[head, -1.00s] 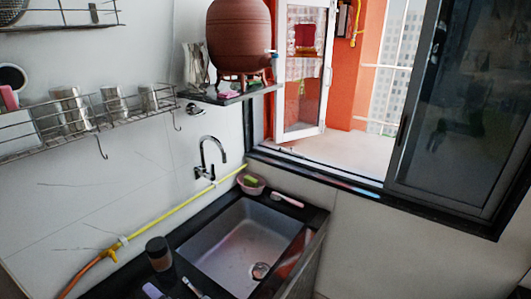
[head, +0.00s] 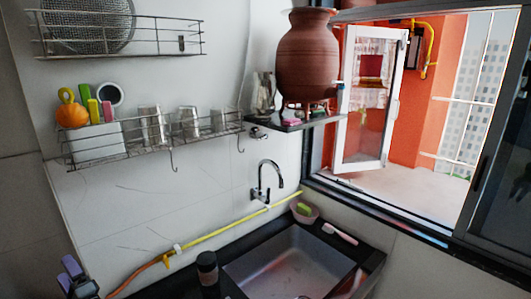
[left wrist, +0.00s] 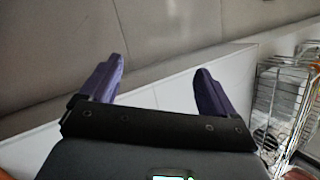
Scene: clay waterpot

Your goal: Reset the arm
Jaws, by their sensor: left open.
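My left gripper (head: 72,270) is at the bottom left corner of the head view, in front of the wall and left of the sink counter. In the left wrist view its two purple fingers (left wrist: 158,85) stand wide apart with nothing between them. Behind them are grey wall panels and a white ledge or panel edge. My right gripper is in neither view. The clay waterpot (head: 307,58) stands upright on a small dark corner shelf (head: 300,124), well away from my left gripper.
A sink (head: 290,262) with a faucet (head: 265,182) is at the bottom. A dark cup (head: 207,268) stands on the counter near a yellow hose (head: 215,234). A wire rack (head: 150,160) with steel cups is on the wall. An open window (head: 370,95) is at the right.

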